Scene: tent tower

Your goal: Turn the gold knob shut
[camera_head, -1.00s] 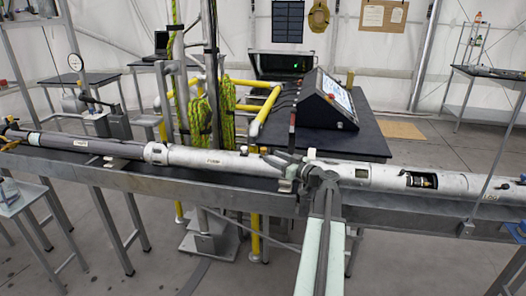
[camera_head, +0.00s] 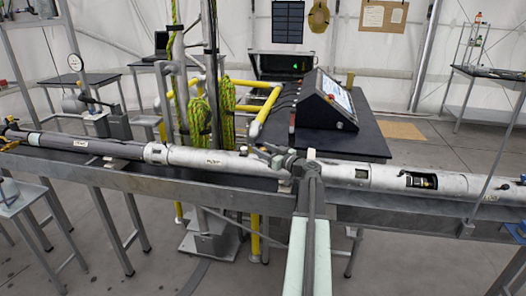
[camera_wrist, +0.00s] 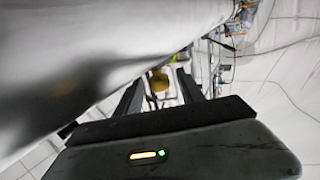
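A gold knob (camera_wrist: 159,81) shows small in the wrist view, beyond and between the two dark fingers of my gripper (camera_wrist: 161,76). The fingers are apart, with a visible gap on each side of the knob, so my gripper is open. In the head view my gripper (camera_head: 266,152) is at the middle of a long pale metal tube (camera_head: 390,178), close to its surface. The knob cannot be made out clearly in the head view, with my gripper and wrist in that area. In the wrist view the tube fills the upper left, close beside my left finger.
The tube lies along a grey rail bench (camera_head: 230,182) across the picture. A black table (camera_head: 350,142) with a slanted control console (camera_head: 327,101) stands behind it. Yellow pipes (camera_head: 264,112) and hanging green rope (camera_head: 200,118) are behind the tube. The floor at right is open.

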